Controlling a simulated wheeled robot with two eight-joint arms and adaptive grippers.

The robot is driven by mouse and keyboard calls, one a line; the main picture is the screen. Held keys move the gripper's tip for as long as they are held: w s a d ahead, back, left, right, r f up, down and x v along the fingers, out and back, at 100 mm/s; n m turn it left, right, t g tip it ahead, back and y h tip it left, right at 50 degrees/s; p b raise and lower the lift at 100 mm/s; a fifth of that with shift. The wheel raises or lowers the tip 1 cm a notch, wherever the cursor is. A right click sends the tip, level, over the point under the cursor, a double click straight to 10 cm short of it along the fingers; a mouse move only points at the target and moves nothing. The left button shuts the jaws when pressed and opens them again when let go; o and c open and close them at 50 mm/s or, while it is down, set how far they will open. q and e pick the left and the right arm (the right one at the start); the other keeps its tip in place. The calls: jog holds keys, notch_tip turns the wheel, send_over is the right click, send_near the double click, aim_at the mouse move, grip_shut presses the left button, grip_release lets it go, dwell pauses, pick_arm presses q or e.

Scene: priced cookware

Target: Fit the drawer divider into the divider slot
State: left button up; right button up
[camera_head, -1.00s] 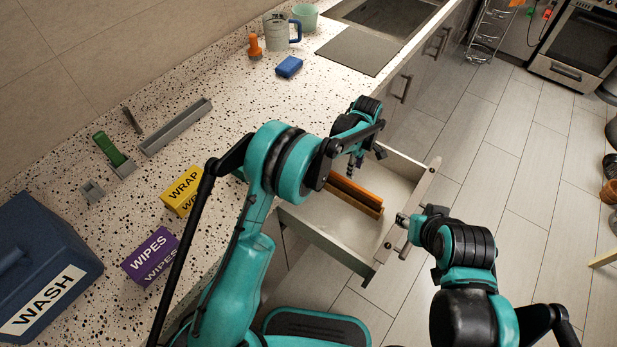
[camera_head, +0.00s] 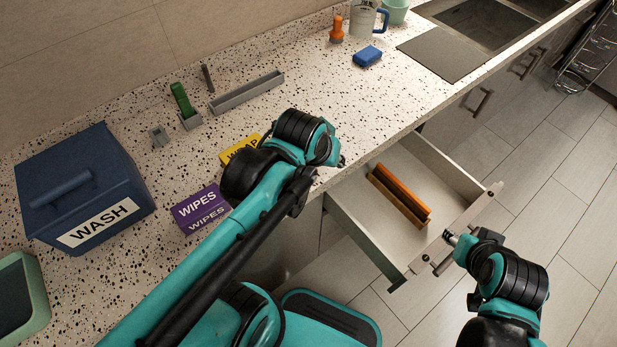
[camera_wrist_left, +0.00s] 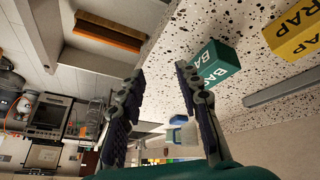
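An orange divider-like bar (camera_head: 402,189) lies lengthwise in the open drawer (camera_head: 430,218), close beside a darker brown strip (camera_head: 389,199). I cannot tell whether the bar is seated in a slot. The bar also shows in the left wrist view (camera_wrist_left: 108,32). My left gripper (camera_wrist_left: 158,88) is open and empty, with its fingers wide apart. In the head view its arm reaches over the counter edge, left of the drawer, and its fingers are mostly hidden. My right gripper (camera_head: 450,237) is at the drawer's front panel by the handle; its grip is unclear.
A green box (camera_wrist_left: 215,64) stands near my left gripper. A yellow WRAP box (camera_head: 240,148), purple WIPES box (camera_head: 201,208), blue WASH bin (camera_head: 82,187) and grey trays (camera_head: 246,91) stand on the counter. A blue sponge (camera_head: 367,56) lies farther back.

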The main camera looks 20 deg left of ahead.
pick_arm(q)
jog(key=s+a+f+m+t, duration=0.1)
jog(key=s+a+f+m, duration=0.1)
jog(key=s, duration=0.3)
jog(key=shift+s+a, duration=0.2)
